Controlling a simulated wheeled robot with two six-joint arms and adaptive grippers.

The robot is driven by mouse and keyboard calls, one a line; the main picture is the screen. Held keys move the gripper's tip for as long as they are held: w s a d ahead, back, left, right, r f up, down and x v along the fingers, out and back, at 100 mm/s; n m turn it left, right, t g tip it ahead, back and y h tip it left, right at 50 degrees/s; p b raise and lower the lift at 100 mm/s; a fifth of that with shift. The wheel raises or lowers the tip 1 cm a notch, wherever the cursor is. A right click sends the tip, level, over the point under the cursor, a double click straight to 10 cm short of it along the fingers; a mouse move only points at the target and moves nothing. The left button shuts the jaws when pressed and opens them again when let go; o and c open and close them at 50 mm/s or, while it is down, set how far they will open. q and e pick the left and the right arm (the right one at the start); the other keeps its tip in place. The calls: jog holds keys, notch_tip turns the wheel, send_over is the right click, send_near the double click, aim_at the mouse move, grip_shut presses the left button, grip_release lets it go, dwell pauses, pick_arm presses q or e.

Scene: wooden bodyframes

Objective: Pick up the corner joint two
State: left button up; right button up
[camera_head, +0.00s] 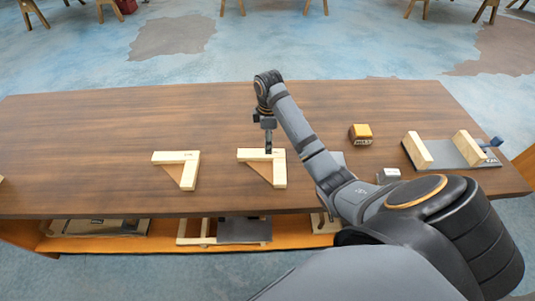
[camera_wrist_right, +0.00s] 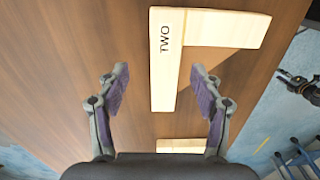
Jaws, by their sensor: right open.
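Corner joint two (camera_wrist_right: 168,50) is a pale wooden L-shaped piece marked "TWO" in the right wrist view. It lies flat on the table, with one arm between and ahead of my fingers. My right gripper (camera_wrist_right: 160,78) is open and empty, its fingers to either side of that arm. In the head view the gripper (camera_head: 268,145) is over the upper edge of the right-hand corner joint (camera_head: 278,170), which appears to be this piece. Whether the fingers touch it, I cannot tell. My left gripper is not in view.
A similar corner joint (camera_head: 188,170) lies to the left on the wooden table (camera_head: 90,140). A yellow-brown block (camera_head: 360,133), a small white item (camera_head: 390,174) and a clamp-like fixture (camera_head: 450,152) with wooden blocks are to the right. The table's left part is mostly clear.

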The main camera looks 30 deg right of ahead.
aim_at(272, 167)
jog(key=f, duration=0.2)
jog(key=f+b, duration=0.1)
jog(key=f, duration=0.1)
jog(key=shift+s+a, duration=0.25)
jog(key=shift+a, duration=0.1)
jog(key=shift+w+f, duration=0.1)
jog(key=shift+f, duration=0.35)
jog(key=shift+r, duration=0.1)
grip_shut()
